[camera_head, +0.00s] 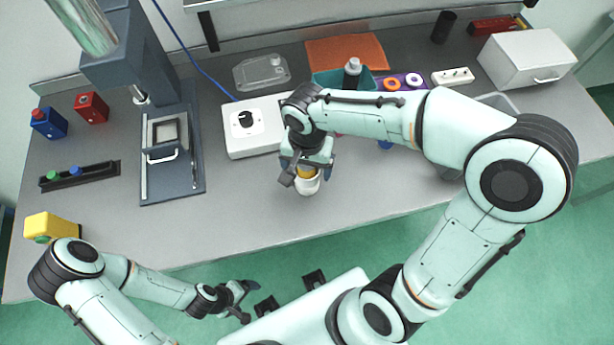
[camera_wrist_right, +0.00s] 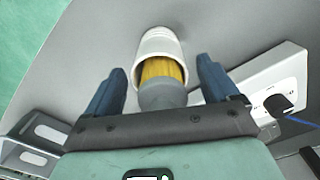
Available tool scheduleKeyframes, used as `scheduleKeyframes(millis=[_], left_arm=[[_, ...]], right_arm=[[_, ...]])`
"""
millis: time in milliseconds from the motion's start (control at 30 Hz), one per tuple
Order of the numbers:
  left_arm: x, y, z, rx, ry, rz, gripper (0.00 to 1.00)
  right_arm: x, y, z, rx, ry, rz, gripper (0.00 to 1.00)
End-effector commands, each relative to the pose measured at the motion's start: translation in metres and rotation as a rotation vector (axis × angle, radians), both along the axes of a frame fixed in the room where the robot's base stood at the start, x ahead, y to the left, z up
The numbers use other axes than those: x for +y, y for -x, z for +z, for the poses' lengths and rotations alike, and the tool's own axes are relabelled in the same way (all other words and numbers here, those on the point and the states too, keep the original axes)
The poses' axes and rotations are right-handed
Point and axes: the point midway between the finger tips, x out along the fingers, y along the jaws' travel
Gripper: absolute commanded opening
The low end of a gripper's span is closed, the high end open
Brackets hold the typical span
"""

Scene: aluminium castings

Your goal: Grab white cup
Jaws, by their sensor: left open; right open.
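A white cup (camera_head: 309,186) stands on the grey table, near its front edge, with something yellow with a grey end inside it. In the right wrist view the white cup (camera_wrist_right: 160,43) lies beyond and between the fingers, and the yellow and grey thing (camera_wrist_right: 162,80) sticks out towards the palm. My right gripper (camera_head: 306,174) is open at the cup, with one blue finger on each side and a gap to each; it also shows in the right wrist view (camera_wrist_right: 160,85). My left gripper (camera_head: 243,299) is open and empty in front of the table, low at the left.
A dark press (camera_head: 172,165) stands further left, and a teal bin (camera_head: 330,82) is behind my right arm.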

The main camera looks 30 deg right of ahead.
Motion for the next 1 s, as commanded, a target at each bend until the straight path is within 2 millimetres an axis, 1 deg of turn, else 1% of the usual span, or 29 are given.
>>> scheduleKeyframes(millis=[67, 233, 267, 300, 367, 400, 467, 500, 800, 933, 1000], left_arm=[[0.0, 0.0, 0.0, 0.0, 0.0, 0.0, 0.87], [0.0, 0.0, 0.0, 0.0, 0.0, 0.0, 0.87], [0.0, 0.0, 0.0, 0.0, 0.0, 0.0, 0.87], [0.0, 0.0, 0.0, 0.0, 0.0, 0.0, 0.87], [0.0, 0.0, 0.0, 0.0, 0.0, 0.0, 0.87], [0.0, 0.0, 0.0, 0.0, 0.0, 0.0, 0.87], [0.0, 0.0, 0.0, 0.0, 0.0, 0.0, 0.87], [0.0, 0.0, 0.0, 0.0, 0.0, 0.0, 0.87], [0.0, 0.0, 0.0, 0.0, 0.0, 0.0, 0.87], [0.0, -0.001, 0.002, -0.001, 0.0, 0.0, 0.87], [0.0, -0.002, 0.003, -0.002, 0.0, 0.0, 0.87]], right_arm=[[0.0, 0.0, -0.003, 0.001, 0.0, -0.001, 0.88], [0.0, 0.0, -0.003, 0.0, 0.0, -0.001, 0.88], [0.0, 0.0, -0.003, 0.0, 0.0, -0.001, 0.81], [0.0, 0.0, -0.002, 0.0, 0.0, -0.001, 0.68], [0.0, 0.0, -0.002, 0.0, 0.0, 0.0, 0.49], [0.0, 0.0, -0.002, 0.0, 0.0, 0.0, 0.36], [0.0, 0.0, -0.002, 0.0, 0.0, 0.0, 0.16], [0.0, 0.0, -0.002, 0.0, 0.0, 0.0, 0.08], [0.0, 0.0, 0.0, -0.001, -0.001, 0.0, 0.08], [0.0, -0.001, 0.01, -0.003, -0.001, 0.0, 0.08], [0.001, -0.001, 0.019, -0.006, -0.002, 0.0, 0.08]])
